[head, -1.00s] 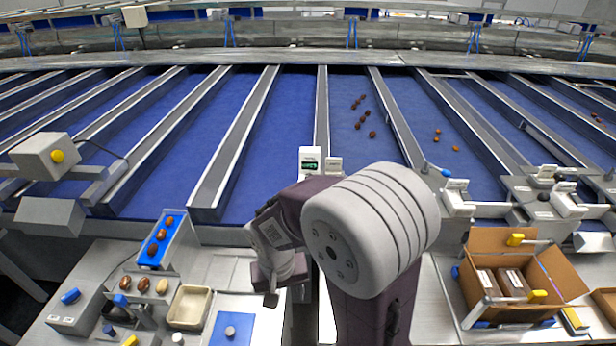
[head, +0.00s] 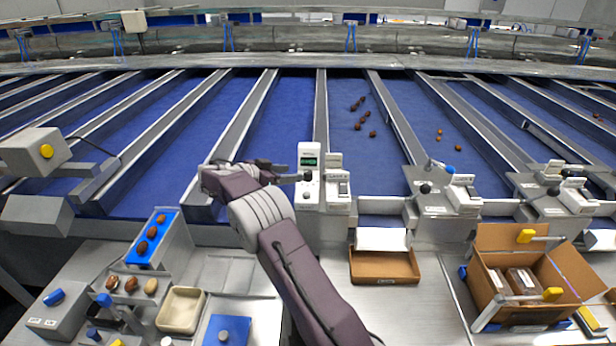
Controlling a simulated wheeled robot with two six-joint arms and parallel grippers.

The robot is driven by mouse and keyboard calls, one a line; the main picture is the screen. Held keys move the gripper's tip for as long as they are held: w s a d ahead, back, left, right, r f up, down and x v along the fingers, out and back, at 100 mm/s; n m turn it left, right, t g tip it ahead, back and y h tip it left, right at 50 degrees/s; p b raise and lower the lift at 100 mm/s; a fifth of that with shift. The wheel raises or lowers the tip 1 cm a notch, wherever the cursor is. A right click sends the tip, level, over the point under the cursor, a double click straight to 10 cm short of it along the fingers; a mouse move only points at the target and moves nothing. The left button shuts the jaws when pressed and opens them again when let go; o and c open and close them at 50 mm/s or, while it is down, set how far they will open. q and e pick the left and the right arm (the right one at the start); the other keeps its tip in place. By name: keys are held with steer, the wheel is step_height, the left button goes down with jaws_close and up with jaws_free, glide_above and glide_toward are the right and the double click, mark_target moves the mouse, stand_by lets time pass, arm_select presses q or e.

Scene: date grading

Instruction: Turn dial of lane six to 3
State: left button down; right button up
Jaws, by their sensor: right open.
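A white lane control box (head: 308,203) with a small green display (head: 308,161) stands at the front end of a lane divider, near the middle of the head view. Small dark knobs show on its face; the dial's setting is too small to read. My right gripper (head: 294,178) is open at the left side of this box, level with the upper knob (head: 308,176). Whether a finger touches the knob I cannot tell. No lane number is legible. My left gripper is not in view.
More lane units (head: 447,203) stand to the right, with a blue-tipped lever. An open cardboard box (head: 568,272) and an empty brown tray (head: 384,267) are in front. At left are a beige tray (head: 181,310) and a blue chute (head: 153,240) with dates.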

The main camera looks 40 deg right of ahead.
mark_target(307, 172)
steer(key=p+x, duration=0.3)
steer(key=x, duration=0.5)
steer(key=shift+s+d, duration=0.1)
steer(key=shift+d+f, duration=0.15)
steer(key=shift+d, duration=0.2)
